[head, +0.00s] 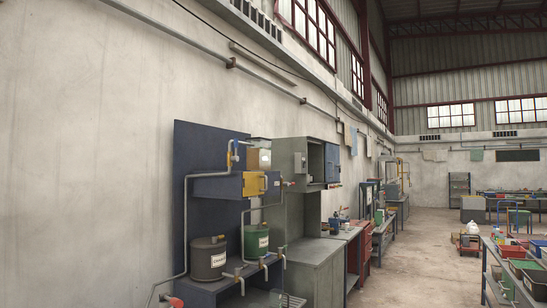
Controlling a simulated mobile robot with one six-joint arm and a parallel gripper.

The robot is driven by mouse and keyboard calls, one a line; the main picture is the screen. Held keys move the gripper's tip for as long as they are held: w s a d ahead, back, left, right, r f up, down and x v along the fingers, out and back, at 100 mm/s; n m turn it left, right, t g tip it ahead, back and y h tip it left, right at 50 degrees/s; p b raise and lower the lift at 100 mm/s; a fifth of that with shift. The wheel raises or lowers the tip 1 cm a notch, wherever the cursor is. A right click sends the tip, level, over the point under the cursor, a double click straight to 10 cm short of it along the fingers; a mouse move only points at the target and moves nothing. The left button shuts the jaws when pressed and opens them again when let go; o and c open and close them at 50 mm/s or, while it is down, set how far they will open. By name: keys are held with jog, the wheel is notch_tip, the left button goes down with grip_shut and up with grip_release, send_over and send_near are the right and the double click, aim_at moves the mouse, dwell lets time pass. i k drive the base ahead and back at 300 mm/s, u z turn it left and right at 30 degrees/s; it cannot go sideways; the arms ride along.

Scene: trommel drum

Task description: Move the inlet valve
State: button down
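No part in view can be told for sure as the inlet valve. A dark blue bench unit (209,152) with grey pipework stands against the left wall. A small red fitting (172,301) sits on the pipe at its lower left. Another small red-tipped fitting (289,183) sticks out right of a yellow box (254,184). Several small taps (239,273) line the lower front edge. My gripper is not in view.
A dark drum (207,259) and a green drum (256,242) stand on the unit. A grey cabinet bench (315,262) is beside it. More benches line the wall. A table with coloured bins (523,268) is at right. Open floor (425,270) lies between.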

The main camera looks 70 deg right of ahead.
aim_at(235, 158)
jog(key=z, duration=5.1)
jog(key=i, duration=0.1)
jog(key=u, duration=3.35)
jog(key=k, duration=0.9)
jog(key=u, duration=0.15)
jog(key=i, duration=0.85)
jog(key=z, duration=0.05)
